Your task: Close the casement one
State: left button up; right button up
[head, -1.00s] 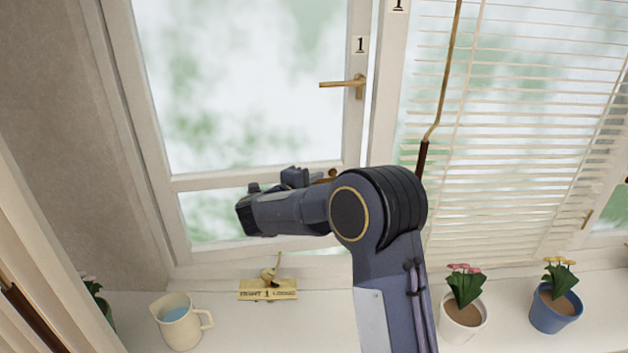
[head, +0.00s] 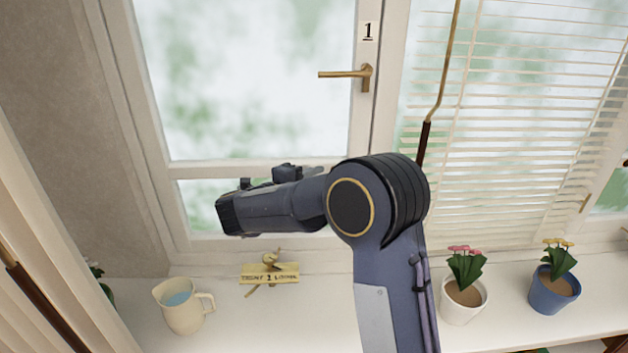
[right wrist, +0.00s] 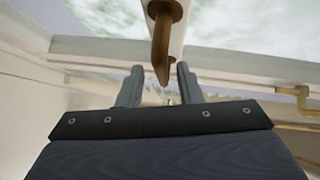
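Casement one is the white-framed window on the left in the head view, with a "1" label (head: 369,31) and a brass handle (head: 366,76) pointing left. Its right edge sits against the white post, with no clear gap visible. Below it, a yellow plate (head: 285,273) marked with a 1 carries a small brass lever (head: 270,258), its tail slanting to the lower left. My right arm crosses in front of the casement, hiding its lower right corner. My right gripper (right wrist: 158,86) has its fingers apart. A brown-brass piece (right wrist: 162,45) shows between them; contact is unclear. My left gripper is out of view.
A cream jug (head: 184,308) stands on the sill (head: 235,325) at left. A white flowerpot (head: 462,301) and a blue flowerpot (head: 554,290) stand at right. Blinds (head: 510,130) with a brass-and-brown rod (head: 435,95) hang beside the casement.

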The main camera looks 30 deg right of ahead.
jog(key=shift+w+d, duration=0.1)
jog(key=b+v, duration=0.1)
jog(key=v, duration=0.6)
jog(key=shift+a+b, duration=0.35)
